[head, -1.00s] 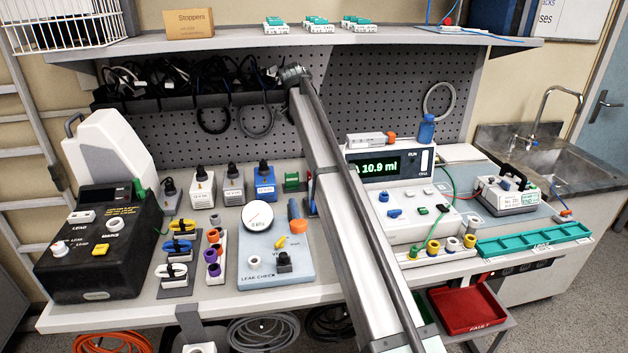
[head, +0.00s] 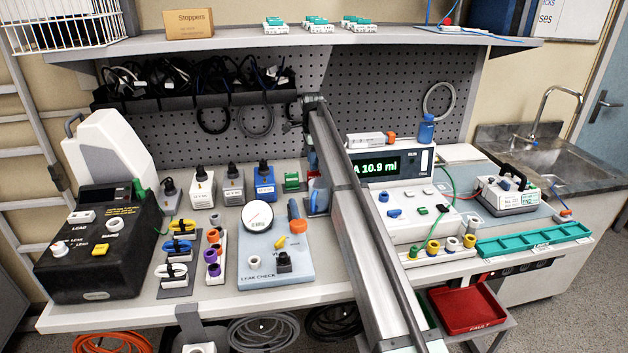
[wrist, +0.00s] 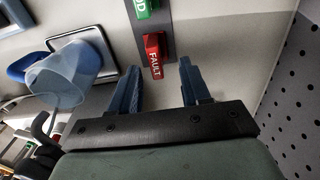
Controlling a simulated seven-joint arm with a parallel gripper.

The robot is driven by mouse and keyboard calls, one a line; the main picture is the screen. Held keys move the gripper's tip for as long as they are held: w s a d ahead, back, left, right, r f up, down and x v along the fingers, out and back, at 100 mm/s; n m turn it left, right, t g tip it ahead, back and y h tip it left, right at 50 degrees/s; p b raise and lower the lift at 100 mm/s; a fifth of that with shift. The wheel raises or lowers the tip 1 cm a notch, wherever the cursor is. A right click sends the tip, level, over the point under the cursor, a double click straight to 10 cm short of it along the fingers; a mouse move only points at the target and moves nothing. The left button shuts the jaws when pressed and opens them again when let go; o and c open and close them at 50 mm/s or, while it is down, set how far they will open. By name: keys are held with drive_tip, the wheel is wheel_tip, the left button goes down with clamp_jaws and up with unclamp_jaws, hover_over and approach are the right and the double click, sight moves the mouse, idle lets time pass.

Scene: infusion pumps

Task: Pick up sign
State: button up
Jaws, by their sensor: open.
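Two signs show in the wrist view on a dark strip. One is a red sign (wrist: 155,55) reading "FAULT". The other is a green sign (wrist: 146,8), cut by the top edge, with only the end of its word showing. My gripper (wrist: 160,84) is open and empty. Its two blue fingers point toward the red sign, one to each side of its line, and the sign's near end lies just ahead of the fingertips. In the head view a green block (head: 292,181) stands at the back of the bench; my arm hides the gripper there.
A translucent blue jug (wrist: 62,75) stands left of the fingers and also shows beside my arm in the head view (head: 318,197). The pegboard (wrist: 297,75) is close on the right. The pump (head: 408,205) and leak-check unit (head: 272,270) flank my arm.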

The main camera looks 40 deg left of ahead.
sight(314, 176)
drive_tip(key=shift+s+d+f, duration=0.1)
drive_tip(key=shift+d+f, duration=0.1)
drive_tip(key=shift+f, duration=1.55)
drive_tip(key=shift+d+f, duration=0.2)
drive_tip(key=shift+f, duration=1.5)
drive_tip(key=shift+c, duration=0.5)
clamp_jaws()
